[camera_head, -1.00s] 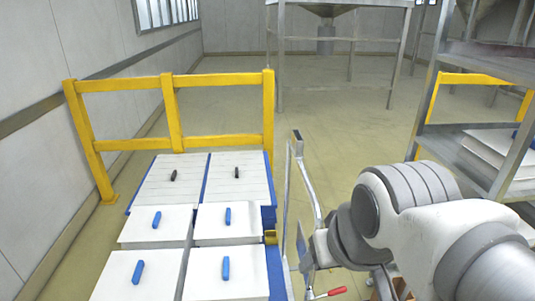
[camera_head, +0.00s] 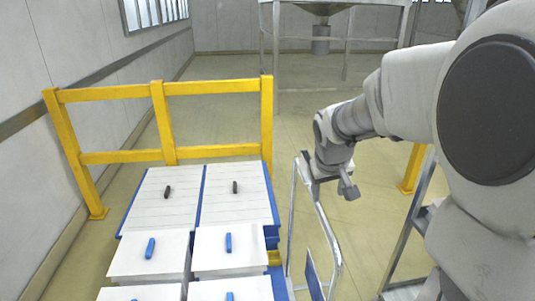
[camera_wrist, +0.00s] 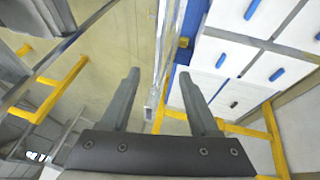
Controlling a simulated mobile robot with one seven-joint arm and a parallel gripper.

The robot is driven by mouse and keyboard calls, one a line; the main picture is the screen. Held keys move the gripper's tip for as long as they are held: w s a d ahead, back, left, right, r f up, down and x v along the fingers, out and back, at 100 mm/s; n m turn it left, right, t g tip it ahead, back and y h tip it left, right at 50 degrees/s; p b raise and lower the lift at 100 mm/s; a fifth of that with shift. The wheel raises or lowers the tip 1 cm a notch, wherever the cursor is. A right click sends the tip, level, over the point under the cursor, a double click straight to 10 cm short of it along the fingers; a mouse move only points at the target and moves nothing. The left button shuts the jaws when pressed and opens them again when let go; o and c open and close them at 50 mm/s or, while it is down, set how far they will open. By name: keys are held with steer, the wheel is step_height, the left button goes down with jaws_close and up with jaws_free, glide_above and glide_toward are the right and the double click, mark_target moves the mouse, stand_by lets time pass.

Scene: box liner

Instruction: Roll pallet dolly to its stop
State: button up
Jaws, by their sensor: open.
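A silver tubular upright frame (camera_head: 327,232), which looks like a handle with a blue panel (camera_head: 314,276), stands at the right side of the blue pallet base (camera_head: 272,236). I cannot tell whether the two are joined, and the wheels are hidden. The load is several white lidded boxes (camera_head: 228,258) with blue or black grips. My gripper (camera_head: 348,188) is by the top of the frame, at its right. In the wrist view my gripper (camera_wrist: 158,74) is open and empty-looking, with the silver frame (camera_wrist: 166,50) between or just beyond its fingers; contact is unclear.
A yellow guard rail (camera_head: 165,90) stands behind the boxes. A grey wall (camera_head: 60,120) runs along the left. A metal rack (camera_head: 412,225) stands at the right, partly behind my arm. The floor (camera_head: 225,125) beyond the rail is clear.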

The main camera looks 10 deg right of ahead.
mark_target(325, 220)
steer(key=x, duration=1.7)
steer(key=shift+w+f+b, duration=0.2)
steer(key=shift+f+b, duration=0.15)
steer(key=shift+b, duration=0.05)
jaws_close()
stand_by(0.7)
